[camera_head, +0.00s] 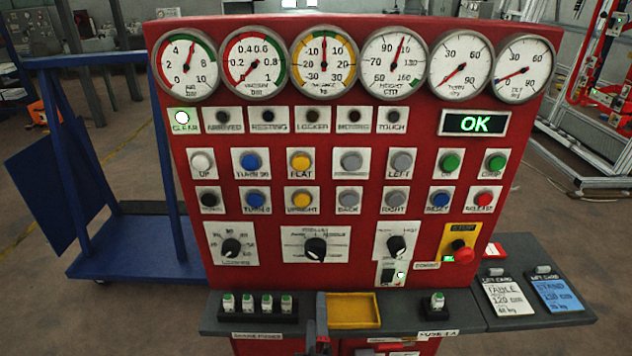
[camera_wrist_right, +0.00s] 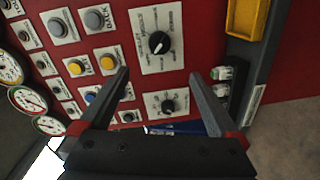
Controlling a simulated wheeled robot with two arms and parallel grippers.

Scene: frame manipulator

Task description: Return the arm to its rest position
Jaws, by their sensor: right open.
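My right gripper (camera_head: 319,322) shows at the bottom middle of the head view, in front of the shelf and left of the yellow tray. In the right wrist view its two dark fingers (camera_wrist_right: 158,75) are spread wide with nothing between them. Beyond them is the red control panel (camera_head: 375,195), with a rotary knob (camera_wrist_right: 159,43) visible past the gap. I cannot tell the exact distance from the fingers to the panel. My left gripper is not in view.
The grey shelf (camera_head: 212,317) juts out below the panel, bearing a row of fuses (camera_head: 257,304) and the yellow tray (camera_head: 353,311). A red stop button (camera_head: 464,256) and two cards (camera_head: 508,297) are at right. A blue cart (camera_head: 135,263) stands at left.

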